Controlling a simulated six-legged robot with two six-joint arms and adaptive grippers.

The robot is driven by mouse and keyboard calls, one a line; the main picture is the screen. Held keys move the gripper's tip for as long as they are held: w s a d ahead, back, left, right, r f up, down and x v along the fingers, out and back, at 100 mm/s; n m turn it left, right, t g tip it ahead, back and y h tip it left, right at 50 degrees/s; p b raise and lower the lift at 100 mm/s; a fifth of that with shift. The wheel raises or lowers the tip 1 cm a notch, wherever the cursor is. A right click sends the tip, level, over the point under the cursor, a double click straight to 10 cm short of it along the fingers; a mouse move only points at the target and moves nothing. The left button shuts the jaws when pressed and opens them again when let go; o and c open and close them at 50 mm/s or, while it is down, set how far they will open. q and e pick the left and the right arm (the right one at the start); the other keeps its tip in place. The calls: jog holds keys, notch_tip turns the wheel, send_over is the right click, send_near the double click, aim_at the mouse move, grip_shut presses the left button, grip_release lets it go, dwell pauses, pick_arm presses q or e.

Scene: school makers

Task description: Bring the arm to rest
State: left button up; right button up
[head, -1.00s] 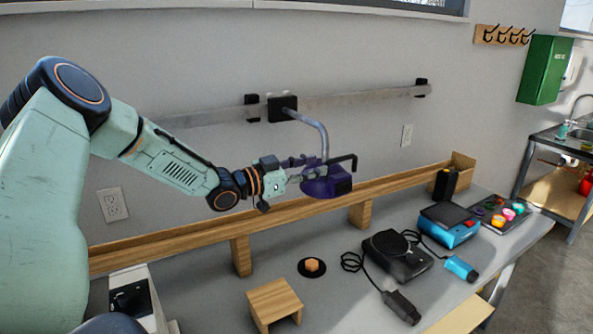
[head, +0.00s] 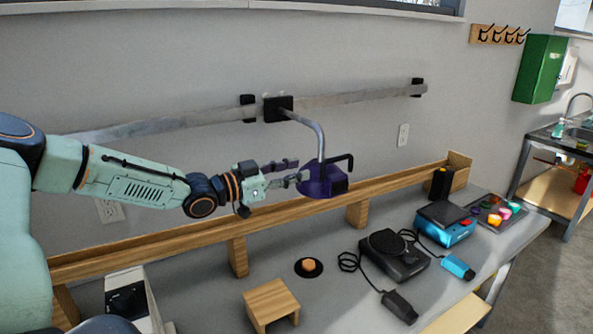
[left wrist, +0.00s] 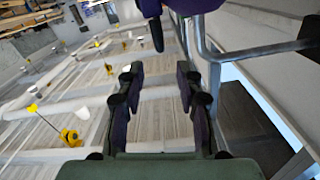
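My left arm comes in from the left in the head view. Its gripper (head: 296,172) is open, with its two fingers apart and nothing between them. It is just left of a purple tool head (head: 324,183) with a black handle, which hangs from a bent grey tube (head: 318,135) on the wall rail. In the left wrist view the open fingers (left wrist: 160,75) show a clear gap, and the purple head (left wrist: 185,6) shows at the top edge beyond them. A small gap seems to separate fingertips and head. My right gripper is in neither view.
A wooden ledge (head: 200,233) runs along the wall below the arm. The grey bench (head: 340,307) holds a wooden stand (head: 271,303), a black device (head: 394,256), a blue device (head: 446,223) and a tray of coloured pots.

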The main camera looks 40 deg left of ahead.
pick_arm(q)
jog(key=s+d+f+n+g+y, duration=0.1)
jog(key=s+d+f+n+g, duration=0.25)
jog(key=s+d+f, duration=0.45)
jog(key=s+d+f+n+g+y, duration=0.1)
jog(key=s+d+f+n+g, duration=0.3)
jog(key=d+f, duration=0.85)
jog(key=s+f+g+y, duration=0.2)
jog(key=s+f+g, duration=0.4)
jog(key=s, duration=0.8)
jog(key=s+f+g+y, duration=0.3)
jog(key=s+f, duration=0.5)
jog(key=s, duration=0.6)
notch_tip(320, 180, down, 20)
jog(key=b, duration=2)
jog(key=shift+w+a+r, duration=0.2)
jog(key=shift+w+a, duration=0.1)
